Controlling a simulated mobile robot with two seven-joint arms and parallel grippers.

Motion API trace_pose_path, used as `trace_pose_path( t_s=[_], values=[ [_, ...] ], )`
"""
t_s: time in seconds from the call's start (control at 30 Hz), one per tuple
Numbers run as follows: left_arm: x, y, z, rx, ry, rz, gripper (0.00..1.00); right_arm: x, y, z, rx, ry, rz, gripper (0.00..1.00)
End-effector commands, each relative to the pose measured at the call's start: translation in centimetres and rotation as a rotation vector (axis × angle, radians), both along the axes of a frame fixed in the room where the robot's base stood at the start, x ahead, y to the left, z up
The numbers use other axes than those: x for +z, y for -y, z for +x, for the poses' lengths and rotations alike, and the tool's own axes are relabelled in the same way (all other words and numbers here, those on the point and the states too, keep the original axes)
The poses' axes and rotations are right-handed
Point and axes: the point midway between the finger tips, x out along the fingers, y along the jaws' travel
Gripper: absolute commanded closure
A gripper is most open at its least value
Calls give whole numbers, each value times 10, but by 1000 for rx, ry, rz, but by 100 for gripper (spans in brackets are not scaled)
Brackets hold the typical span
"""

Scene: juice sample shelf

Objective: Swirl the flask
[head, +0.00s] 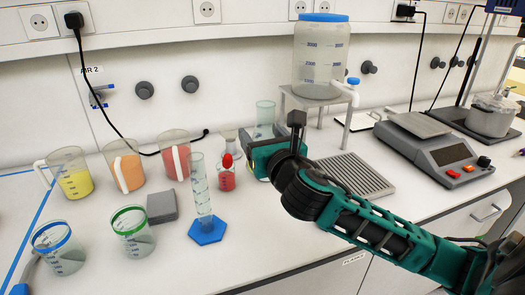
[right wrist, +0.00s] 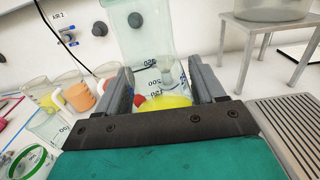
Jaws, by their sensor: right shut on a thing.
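The flask (head: 265,112) is clear glass with a greenish rim and stands upright near the middle of the head view. My right gripper (head: 268,150) is shut on it and hides much of its body. In the right wrist view the flask (right wrist: 140,40) rises between the two fingers of my right gripper (right wrist: 165,85). Printed volume marks and yellow liquid (right wrist: 165,102) show low between the fingers. I cannot tell whether its base touches the bench.
A small red-capped bottle (head: 226,178) and a measuring cylinder (head: 202,195) stand close left. Several jugs and beakers are further left. A large clear container (head: 320,60) stands on a metal stand (head: 346,115). A ribbed metal tray (head: 352,176) and a balance (head: 440,150) are right.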

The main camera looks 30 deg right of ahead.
Motion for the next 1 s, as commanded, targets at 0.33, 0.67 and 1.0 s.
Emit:
trace_pose_path(
  t_s=[0.33,0.67,1.0],
  values=[
    [-1,0,-2,1,-4,0,59,35,0,0,0,6,-1,73],
    [-1,0,-3,0,-7,0,59,56,0,0,0,7,-1,73],
    [-1,0,-3,0,-6,0,59,91,0,0,0,7,-2,73]
  ],
)
